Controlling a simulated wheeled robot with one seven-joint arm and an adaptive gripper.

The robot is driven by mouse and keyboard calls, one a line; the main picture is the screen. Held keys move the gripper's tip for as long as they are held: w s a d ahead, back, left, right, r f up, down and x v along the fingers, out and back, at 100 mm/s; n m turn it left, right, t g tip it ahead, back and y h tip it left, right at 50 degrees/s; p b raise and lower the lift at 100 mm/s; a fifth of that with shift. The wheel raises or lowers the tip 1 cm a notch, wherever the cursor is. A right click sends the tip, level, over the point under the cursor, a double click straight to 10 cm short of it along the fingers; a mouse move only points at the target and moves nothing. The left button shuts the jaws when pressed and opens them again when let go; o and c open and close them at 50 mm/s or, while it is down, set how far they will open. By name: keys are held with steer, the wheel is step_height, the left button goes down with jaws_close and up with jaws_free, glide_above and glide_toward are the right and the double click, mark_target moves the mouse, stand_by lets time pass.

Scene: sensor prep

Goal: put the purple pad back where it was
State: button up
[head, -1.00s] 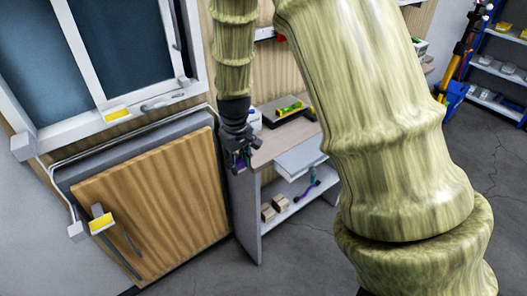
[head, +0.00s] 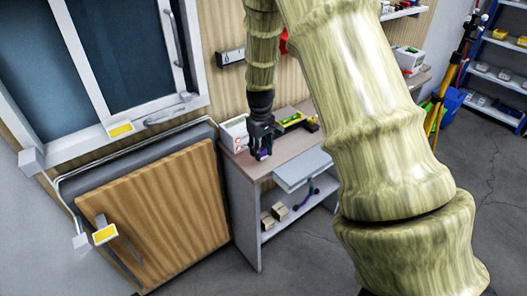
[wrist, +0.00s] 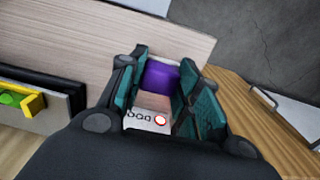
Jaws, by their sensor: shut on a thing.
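My gripper (head: 262,150) hangs over the left part of the workbench top in the head view, pointing down. Its teal-lined fingers (wrist: 166,85) are closed around the purple pad (wrist: 161,76), which sits between the fingertips in the wrist view. A little of the purple also shows below the fingers in the head view (head: 263,155). Whether the pad touches the bench is hard to tell. Where the pad was before is not marked in these frames.
A white box (head: 235,134) stands on the bench left of my gripper. A pale surface with lettering and a red round mark (wrist: 160,121) shows between my fingers. A wooden cabinet door (head: 167,210) is at left. The bench front (head: 245,165) looks clear.

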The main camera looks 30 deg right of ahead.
mark_target(263, 151)
steer(key=shift+w+d+p, duration=0.3)
steer(key=shift+w+d, duration=0.2)
steer(key=shift+d, duration=0.35)
steer(key=shift+s+f+p, duration=0.1)
steer(key=shift+f+p, duration=0.55)
steer(key=shift+f, duration=1.15)
steer(key=o, duration=1.1)
steer(key=shift+f, duration=0.1)
steer(key=shift+o, duration=0.2)
steer(key=shift+r, duration=0.7)
step_height(263, 151, up, 11)
steer(key=b, duration=0.2)
steer(key=shift+f+b, duration=0.1)
steer(key=shift+b, duration=0.2)
